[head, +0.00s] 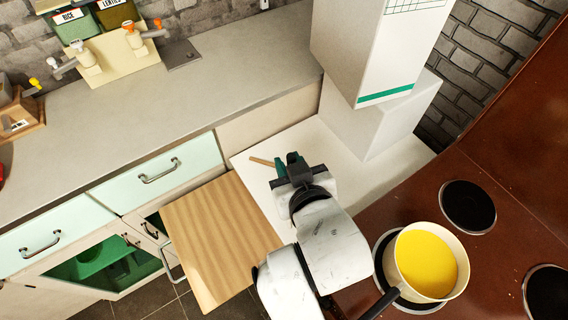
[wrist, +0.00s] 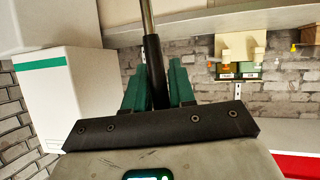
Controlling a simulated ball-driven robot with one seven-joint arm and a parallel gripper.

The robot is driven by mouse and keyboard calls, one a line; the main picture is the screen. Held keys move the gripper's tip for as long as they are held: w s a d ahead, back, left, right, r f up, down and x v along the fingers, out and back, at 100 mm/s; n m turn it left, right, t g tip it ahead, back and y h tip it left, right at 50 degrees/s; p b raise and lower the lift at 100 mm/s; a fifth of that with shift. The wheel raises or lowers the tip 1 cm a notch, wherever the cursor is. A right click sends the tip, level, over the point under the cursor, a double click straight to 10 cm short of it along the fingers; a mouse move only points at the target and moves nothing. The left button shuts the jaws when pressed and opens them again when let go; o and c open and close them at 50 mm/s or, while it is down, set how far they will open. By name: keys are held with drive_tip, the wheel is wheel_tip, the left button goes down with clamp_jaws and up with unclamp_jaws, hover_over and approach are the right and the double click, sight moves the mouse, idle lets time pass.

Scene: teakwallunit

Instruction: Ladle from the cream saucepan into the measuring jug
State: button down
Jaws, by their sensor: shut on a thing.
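The cream saucepan (head: 437,298) sits on a hob ring at the lower right of the head view, its dark handle pointing down-left. It holds a yellow liquid (head: 426,262). My gripper (head: 290,162) is left of and beyond the pan, above the white worktop. In the wrist view its green fingers (wrist: 160,82) are shut on a black handle with a metal rod (wrist: 147,18) rising from it, which looks like the ladle. The rod runs out of the top of that view, so the bowl is hidden. I cannot make out the measuring jug in either view.
A tall white unit with a green stripe (head: 375,50) stands just beyond my gripper. A wooden board (head: 220,240) juts out left of my arm. Other hob rings (head: 468,206) are bare. The grey counter (head: 220,85) is mostly clear; jars and taps stand at its back.

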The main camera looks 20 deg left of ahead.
drive_tip(key=w+d+f+m+g+y, duration=0.2)
drive_tip(key=w+d+f+m, duration=0.1)
drive_tip(key=w+d, duration=0.3)
drive_tip(key=w+d+f+m+g+y, duration=0.3)
drive_tip(key=w+d+m, duration=0.2)
drive_tip(key=w, duration=0.3)
drive_tip(key=shift+d+f+y, duration=0.25)
drive_tip(key=shift+d+y, duration=0.05)
drive_tip(key=shift+d, duration=0.45)
idle(2.3)
idle(0.6)
drive_tip(key=s+a+r+n+t+h+p, duration=0.3)
drive_tip(key=s+a+r+n+h+p, duration=0.15)
drive_tip(key=s+a+r, duration=0.4)
drive_tip(key=s+a+f+n+t+h+b, duration=0.1)
drive_tip(key=s+a+n+t+h+b, duration=0.1)
drive_tip(key=s+a+n+b, duration=0.3)
drive_tip(key=shift+s+a+t, duration=0.75)
drive_tip(key=shift+s+t, duration=0.15)
drive_tip(key=shift+s, duration=0.8)
